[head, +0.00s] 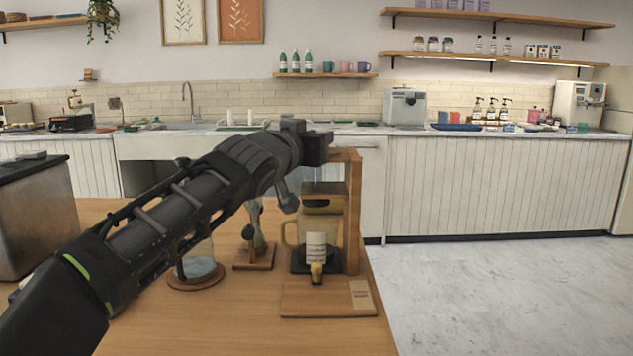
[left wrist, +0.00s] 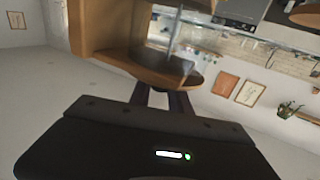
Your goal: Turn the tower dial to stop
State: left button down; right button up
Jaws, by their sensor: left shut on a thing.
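The wooden coffee tower (head: 353,225) stands near the right edge of the wooden table. My left arm comes in from the left, and my left gripper (head: 322,147) is at the tower's top, its fingertips mostly hidden there. In the left wrist view, the two fingers of my left gripper (left wrist: 164,98) reach close together to the tower's round wooden plate (left wrist: 160,73), shut on a small part there. The dial itself is hidden by the fingers and plate, so its setting cannot be read. My right gripper is not in view.
A glass carafe (head: 318,228) stands within the tower, above a wooden base board (head: 328,301). A glass vessel on a round coaster (head: 195,283) and a small wooden stand (head: 255,257) are close under my left arm. The table front (head: 230,325) is clear.

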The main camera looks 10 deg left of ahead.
pick_arm(q)
jog(key=f+n+y+b, duration=0.1)
jog(key=b, duration=0.3)
jog(key=shift+d+y, duration=0.2)
jog(key=shift+y, duration=0.2)
jog(key=shift+n+y+b, duration=0.45)
jog(key=shift+n+y, duration=0.05)
jog(key=shift+y, duration=0.2)
jog(key=shift+r+n+y+b, duration=0.1)
jog(key=shift+n+y+b, duration=0.2)
jog(key=shift+n+y, duration=0.45)
jog(key=n+y, duration=0.1)
jog(key=y, duration=0.2)
jog(key=shift+r, duration=0.15)
jog(key=shift+s+a+n+g+y+p, duration=0.15)
jog(key=shift+n+g+y+p, duration=0.65)
jog(key=shift+n+y, duration=0.55)
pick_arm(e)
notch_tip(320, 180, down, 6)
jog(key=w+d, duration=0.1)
pick_arm(q)
jog(key=c, duration=1.6)
grip_release()
jog(key=o, duration=0.4)
jog(key=shift+r, duration=0.1)
